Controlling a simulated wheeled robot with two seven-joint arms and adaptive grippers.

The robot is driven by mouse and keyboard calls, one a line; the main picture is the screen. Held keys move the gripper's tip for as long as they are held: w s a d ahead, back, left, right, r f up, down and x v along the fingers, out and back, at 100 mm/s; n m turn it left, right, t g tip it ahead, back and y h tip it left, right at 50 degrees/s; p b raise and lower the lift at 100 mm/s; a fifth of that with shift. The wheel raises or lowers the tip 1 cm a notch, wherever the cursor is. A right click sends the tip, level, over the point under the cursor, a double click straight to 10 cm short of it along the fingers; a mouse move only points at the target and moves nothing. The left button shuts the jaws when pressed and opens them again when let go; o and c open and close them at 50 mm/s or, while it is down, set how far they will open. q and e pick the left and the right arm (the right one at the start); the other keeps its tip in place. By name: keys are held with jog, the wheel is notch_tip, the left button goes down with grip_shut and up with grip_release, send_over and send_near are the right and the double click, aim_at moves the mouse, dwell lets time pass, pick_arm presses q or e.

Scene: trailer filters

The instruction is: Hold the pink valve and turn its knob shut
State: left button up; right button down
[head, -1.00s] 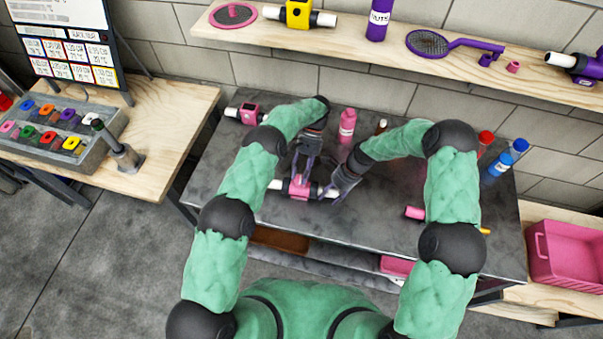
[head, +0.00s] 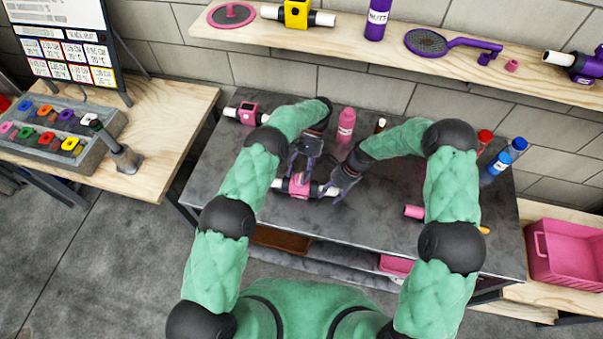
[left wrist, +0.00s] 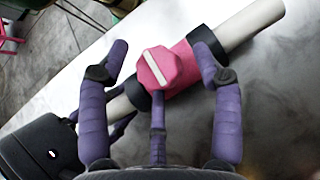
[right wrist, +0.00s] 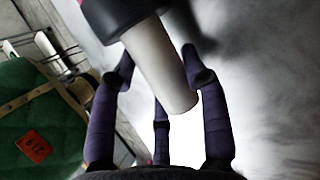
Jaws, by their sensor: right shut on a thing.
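The pink valve (head: 299,186) is held near the middle of the grey table, with a white pipe end on each side. In the left wrist view its pink knob (left wrist: 176,66) carries a white bar that lies roughly crosswise to the pipe. My left gripper (left wrist: 161,55) is open, its purple fingers on either side of the knob with gaps showing. My right gripper (right wrist: 160,68) is shut on the valve's white pipe end (right wrist: 160,70), at the right of the valve in the head view (head: 331,191). The valve's underside is hidden.
A second pink valve (head: 247,112) lies at the table's back left. A pink bottle (head: 346,126) stands behind the arms. Red and blue bottles (head: 497,164) stand at the right. A pink cylinder (head: 413,212) lies near my right arm. The table's front left is clear.

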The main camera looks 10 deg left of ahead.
aim_at(301, 175)
pick_arm(q)
jog(key=shift+r, duration=0.6)
pick_arm(e)
jog(key=shift+s+a, duration=0.1)
pick_arm(q)
notch_tip(301, 175, up, 9)
jog(key=shift+f, duration=0.1)
pick_arm(e)
jog(key=c, duration=0.6)
grip_release()
jog(key=shift+o, duration=0.2)
